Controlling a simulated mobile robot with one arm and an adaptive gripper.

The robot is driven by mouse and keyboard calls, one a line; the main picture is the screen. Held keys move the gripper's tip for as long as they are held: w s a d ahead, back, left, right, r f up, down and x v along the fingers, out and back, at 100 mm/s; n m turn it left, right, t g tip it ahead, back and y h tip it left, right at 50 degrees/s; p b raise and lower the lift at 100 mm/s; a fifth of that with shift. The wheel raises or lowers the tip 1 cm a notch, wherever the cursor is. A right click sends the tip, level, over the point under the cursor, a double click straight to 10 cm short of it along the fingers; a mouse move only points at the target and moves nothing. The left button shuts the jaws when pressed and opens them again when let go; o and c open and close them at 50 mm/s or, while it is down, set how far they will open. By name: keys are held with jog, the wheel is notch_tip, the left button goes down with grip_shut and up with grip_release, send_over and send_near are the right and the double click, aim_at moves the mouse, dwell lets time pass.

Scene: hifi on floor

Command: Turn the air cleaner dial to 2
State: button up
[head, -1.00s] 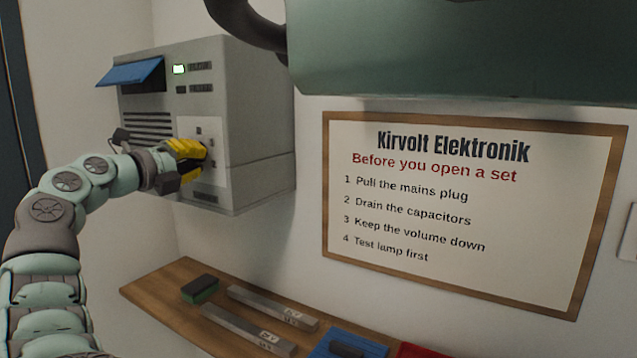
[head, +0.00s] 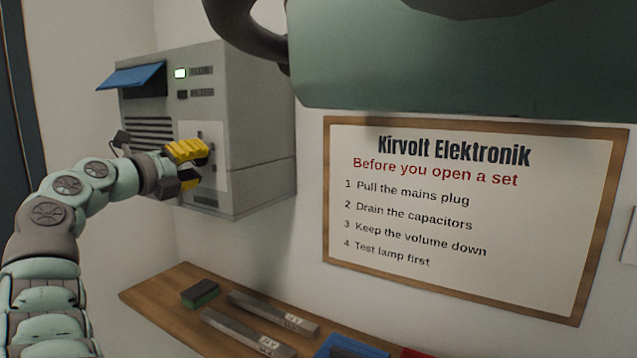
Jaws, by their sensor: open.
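The air cleaner (head: 255,130) is a grey box on the wall at the upper left. My gripper (head: 194,167), with yellow fingers, is open in front of that panel, the fingers one above the other. A dark part, likely the dial, shows by the fingertips at the panel. The fingers hide most of the dial, so I cannot read its setting or tell whether they touch it.
A wooden shelf (head: 160,290) below holds a green-and-black block (head: 200,293), two grey bars and a blue item (head: 350,346). A framed sign (head: 430,210) hangs on the right wall. A large green body (head: 430,60) hangs at the top.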

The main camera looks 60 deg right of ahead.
jog(key=s+a, duration=0.1)
jog(key=a, duration=1.1)
jog(key=shift+f, duration=0.1)
